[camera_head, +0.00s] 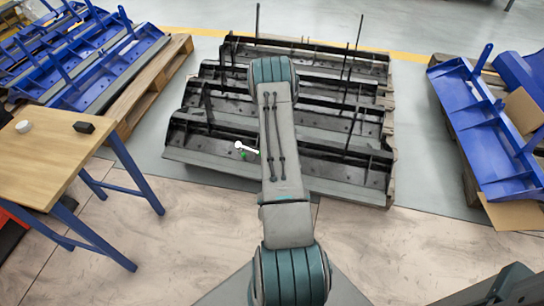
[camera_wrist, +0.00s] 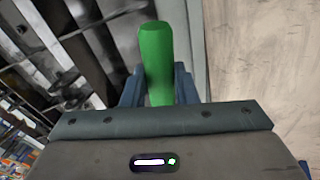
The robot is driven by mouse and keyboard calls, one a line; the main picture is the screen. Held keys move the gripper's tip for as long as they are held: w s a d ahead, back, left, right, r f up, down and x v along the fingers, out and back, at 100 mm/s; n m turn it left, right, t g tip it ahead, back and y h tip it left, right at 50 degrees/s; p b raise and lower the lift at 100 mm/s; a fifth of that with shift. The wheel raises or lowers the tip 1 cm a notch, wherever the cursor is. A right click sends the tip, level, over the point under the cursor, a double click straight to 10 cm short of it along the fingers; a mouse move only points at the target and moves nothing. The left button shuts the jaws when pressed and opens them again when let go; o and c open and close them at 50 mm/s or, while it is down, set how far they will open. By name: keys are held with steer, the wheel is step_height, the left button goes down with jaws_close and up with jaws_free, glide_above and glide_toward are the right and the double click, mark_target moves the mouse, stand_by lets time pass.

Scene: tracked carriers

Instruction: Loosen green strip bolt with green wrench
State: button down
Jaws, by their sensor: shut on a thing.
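My gripper (camera_wrist: 159,82) is shut on the green wrench (camera_wrist: 155,45); its green handle stands between the two fingers in the wrist view. In the head view my arm hides the gripper and most of the wrench. A small white ring-shaped head, seemingly the wrench's, sticks out left of my arm (camera_head: 240,146). A small green spot, probably the green strip bolt (camera_head: 243,156), shows just below that head, on the dark carrier (camera_head: 215,145). I cannot tell whether the wrench is seated on the bolt. The wrist view shows no bolt.
The dark carrier's ribbed strips lie on a pallet, with thin upright rods (camera_head: 350,55) at its back. A wooden table (camera_head: 50,150) with blue legs stands left. Blue carriers lie back left (camera_head: 95,70) and right (camera_head: 480,130). The floor in front is mostly clear.

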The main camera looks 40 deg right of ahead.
steer(key=shift+m, duration=0.3)
steer(key=b+x, duration=0.2)
steer(key=x, duration=0.1)
steer(key=b+x, duration=0.1)
steer(key=shift+s+a+f+b, duration=0.2)
steer(key=shift+a+f+b, duration=0.1)
steer(key=shift+f+b, duration=0.15)
steer(key=a+f+m+h+b, duration=0.1)
steer(key=a+f+m+b, duration=0.2)
steer(key=a+m+b, duration=0.4)
steer(key=shift+w+a+m+b, duration=0.3)
steer(key=shift+a+m, duration=1.7)
steer(key=shift+a, duration=1.4)
steer(key=shift+f, duration=0.2)
steer(key=shift+w+d+f+b, duration=0.1)
steer(key=shift+f+b, duration=0.1)
steer(key=shift+b, duration=0.25)
steer(key=shift+f+b, duration=0.3)
steer(key=shift+b, duration=0.2)
